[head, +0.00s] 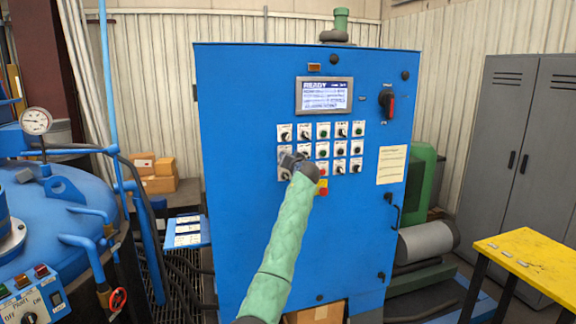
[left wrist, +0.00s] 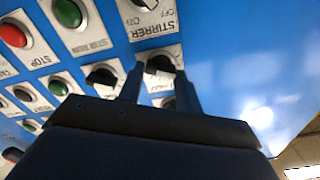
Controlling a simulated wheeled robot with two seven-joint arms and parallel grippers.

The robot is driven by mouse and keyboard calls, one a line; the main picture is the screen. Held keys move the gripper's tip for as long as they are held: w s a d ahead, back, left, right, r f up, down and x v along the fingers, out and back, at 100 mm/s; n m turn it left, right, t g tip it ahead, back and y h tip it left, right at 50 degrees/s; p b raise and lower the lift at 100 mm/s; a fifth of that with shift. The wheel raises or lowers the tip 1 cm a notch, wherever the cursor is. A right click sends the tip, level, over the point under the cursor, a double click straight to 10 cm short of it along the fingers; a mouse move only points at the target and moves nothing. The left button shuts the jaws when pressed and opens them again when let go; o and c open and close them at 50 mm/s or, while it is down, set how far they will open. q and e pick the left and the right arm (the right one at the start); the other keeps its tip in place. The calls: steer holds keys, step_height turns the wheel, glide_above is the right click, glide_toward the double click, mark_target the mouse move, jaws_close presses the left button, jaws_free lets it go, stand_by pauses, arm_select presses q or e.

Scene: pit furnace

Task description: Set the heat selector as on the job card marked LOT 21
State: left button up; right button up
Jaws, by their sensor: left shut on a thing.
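My left gripper (head: 289,162) reaches the left side of the button panel on the blue cabinet (head: 240,230). In the left wrist view its fingers (left wrist: 165,80) are shut on a black selector knob (left wrist: 160,64). That knob's label is hidden, so I cannot tell if it is the heat selector. The plate beside it reads STIRRER (left wrist: 155,28), upside down. Several white cards (head: 188,230) lie on a blue shelf left of the cabinet; their writing is too small to read, and I cannot tell which is LOT 21. My right gripper is not in view.
A screen (head: 324,95) reads READY. Close to the gripped knob are another black knob (left wrist: 102,75) and green buttons (left wrist: 68,13). A red and black switch (head: 387,100) is at upper right, a paper notice (head: 391,165) below it. A yellow table (head: 530,262) stands at right.

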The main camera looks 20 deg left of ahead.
arm_select(q)
steer(key=m+b, duration=0.1)
steer(key=m, duration=0.2)
steer(key=shift+d+m, duration=0.1)
steer(key=shift+m, duration=0.2)
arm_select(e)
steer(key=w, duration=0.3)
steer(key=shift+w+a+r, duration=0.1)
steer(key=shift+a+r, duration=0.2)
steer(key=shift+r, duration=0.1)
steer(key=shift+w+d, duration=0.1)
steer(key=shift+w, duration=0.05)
arm_select(q)
steer(key=o, duration=1)
steer(key=shift+w, duration=0.1)
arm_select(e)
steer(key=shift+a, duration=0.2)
arm_select(q)
steer(key=shift+f, duration=0.1)
